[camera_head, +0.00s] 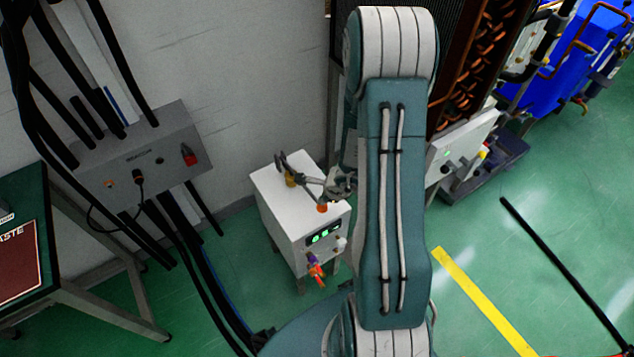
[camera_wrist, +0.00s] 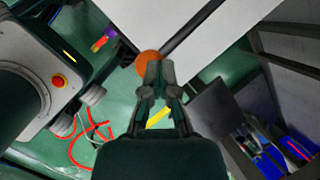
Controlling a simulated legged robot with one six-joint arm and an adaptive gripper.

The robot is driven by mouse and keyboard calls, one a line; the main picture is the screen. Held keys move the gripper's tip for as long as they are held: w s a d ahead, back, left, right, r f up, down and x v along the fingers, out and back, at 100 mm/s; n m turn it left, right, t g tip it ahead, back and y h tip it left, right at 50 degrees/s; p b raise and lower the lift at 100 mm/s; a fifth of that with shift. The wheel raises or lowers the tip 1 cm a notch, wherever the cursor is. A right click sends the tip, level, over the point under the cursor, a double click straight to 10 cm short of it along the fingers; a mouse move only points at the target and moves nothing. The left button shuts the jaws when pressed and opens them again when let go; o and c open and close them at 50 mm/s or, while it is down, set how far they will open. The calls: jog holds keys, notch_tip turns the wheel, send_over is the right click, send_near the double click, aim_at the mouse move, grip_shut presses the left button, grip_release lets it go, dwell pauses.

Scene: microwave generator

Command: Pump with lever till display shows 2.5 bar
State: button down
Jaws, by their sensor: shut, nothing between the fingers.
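A white pump box (camera_head: 282,208) stands on the floor against the wall, left of my arm. Its front has a dark display (camera_head: 322,235) with green lit marks, too small to read. A dark lever (camera_wrist: 195,28) ends in an orange knob (camera_wrist: 148,63); the knob also shows above the front edge of the box in the head view (camera_head: 322,208). My gripper (camera_wrist: 154,70) is shut and empty, its fingertips right by the knob. I cannot tell whether they touch it. In the head view my arm and gripper partly cover the top of the box.
Coloured fittings (camera_head: 315,267) stick out low on the box front. A grey wall box (camera_head: 145,160) with black cables and a green-topped table (camera_head: 25,250) are at the left. A tall unit with copper coils (camera_head: 478,70) stands behind my arm. Green floor (camera_head: 490,260) is open at right.

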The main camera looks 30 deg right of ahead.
jog(key=shift+s+f, duration=0.3)
jog(key=shift+f, duration=0.35)
jog(key=shift+s+f, duration=0.3)
jog(key=shift+f, duration=0.35)
dwell(1.5)
jog(key=shift+r, duration=0.1)
dwell(0.4)
jog(key=w+r, duration=0.4)
jog(key=r, duration=0.6)
jog(key=shift+w+r, duration=0.2)
jog(key=shift+w, duration=0.2)
dwell(1.0)
jog(key=shift+w+a+r, duration=0.1)
jog(key=shift+w+r, duration=0.25)
jog(key=shift+r, duration=0.4)
jog(key=shift+w+d+r, duration=0.1)
jog(key=shift+w+r, duration=0.2)
jog(key=shift+r, duration=0.5)
jog(key=shift+w+a+r, duration=0.1)
jog(key=shift+w+r, duration=0.25)
jog(key=shift+r, duration=0.4)
